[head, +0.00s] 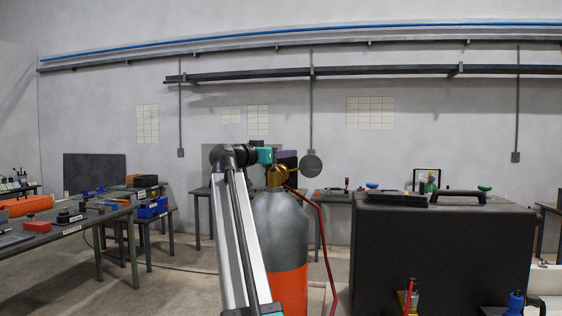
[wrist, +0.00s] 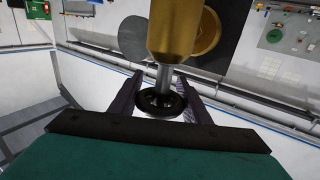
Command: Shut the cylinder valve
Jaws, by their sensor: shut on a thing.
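The gas cylinder (head: 281,225), grey above and orange below, stands upright in the middle of the head view. Its brass valve (head: 277,177) is on top, partly hidden by my gripper (head: 287,157). In the wrist view the brass valve body (wrist: 175,35) has a steel stem leading to a small black handwheel (wrist: 160,103). The two dark fingers of my gripper (wrist: 161,92) stand on either side of the handwheel and are shut on it. A round grey gauge (head: 311,166) sits at the right of the valve.
A red hose (head: 324,245) runs down the cylinder's right side. A large black case (head: 440,255) stands close on the right. Workbenches with tools (head: 75,235) are at the left, with open floor (head: 165,280) between them and the cylinder.

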